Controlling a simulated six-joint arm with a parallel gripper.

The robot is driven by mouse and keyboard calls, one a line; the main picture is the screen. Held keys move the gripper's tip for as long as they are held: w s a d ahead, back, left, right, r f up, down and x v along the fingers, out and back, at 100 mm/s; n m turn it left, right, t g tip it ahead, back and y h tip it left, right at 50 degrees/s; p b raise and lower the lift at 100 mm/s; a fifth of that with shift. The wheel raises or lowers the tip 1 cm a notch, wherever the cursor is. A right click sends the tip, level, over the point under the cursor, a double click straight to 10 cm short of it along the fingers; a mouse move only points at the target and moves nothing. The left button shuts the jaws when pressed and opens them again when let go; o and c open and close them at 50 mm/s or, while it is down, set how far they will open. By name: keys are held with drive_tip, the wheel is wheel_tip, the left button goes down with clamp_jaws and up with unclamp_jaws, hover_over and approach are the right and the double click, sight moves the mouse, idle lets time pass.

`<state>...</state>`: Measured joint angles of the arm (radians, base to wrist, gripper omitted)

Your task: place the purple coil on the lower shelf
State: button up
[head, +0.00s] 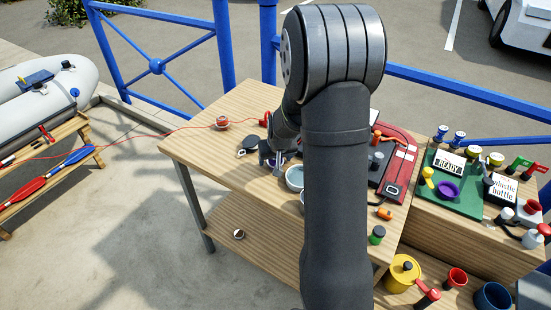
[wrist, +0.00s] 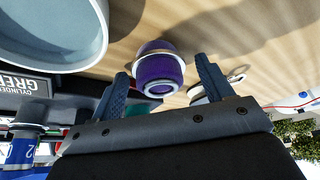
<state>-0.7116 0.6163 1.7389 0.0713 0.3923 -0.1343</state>
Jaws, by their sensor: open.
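The purple coil (wrist: 158,68), a short spool with pale rims, is on the wooden table top (head: 205,145). In the wrist view it shows between and just beyond the fingertips of my gripper (wrist: 163,72). My gripper is open, with a finger on each side, and I see no clear contact. In the head view my gripper (head: 273,158) is low over the table, and my arm hides much of this area. The lower shelf (head: 240,268) is the wooden board below the table top, partly hidden by my arm.
A grey-blue bowl (wrist: 50,30) stands close beside the coil; it also shows in the head view (head: 294,178). A small round item (head: 238,234) lies on the lower shelf. A red-corded reel (head: 222,122) is at the back. A purple ring (head: 447,190) sits on a green tray (head: 466,206).

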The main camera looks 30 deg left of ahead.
drive_tip(key=v, duration=1.1)
drive_tip(key=shift+s+d+r, duration=0.1)
drive_tip(key=shift+s+r, duration=0.05)
drive_tip(key=shift+r, duration=0.35)
drive_tip(key=shift+c, duration=0.4)
drive_tip(key=w+a+r+n+g+h, duration=0.3)
drive_tip(key=a+r+n+h, duration=0.25)
drive_tip(key=n, duration=0.55)
drive_tip(key=shift+y, duration=0.45)
drive_tip(key=f, duration=0.5)
drive_tip(key=d+f, duration=0.1)
drive_tip(key=f, duration=0.5)
drive_tip(key=d+f, duration=0.1)
drive_tip(key=f, duration=0.5)
drive_tip(key=shift+w+d, duration=0.1)
drive_tip(key=shift+w, duration=0.1)
drive_tip(key=c, duration=1.1)
drive_tip(key=shift+o, duration=0.2)
drive_tip(key=shift+r, duration=0.2)
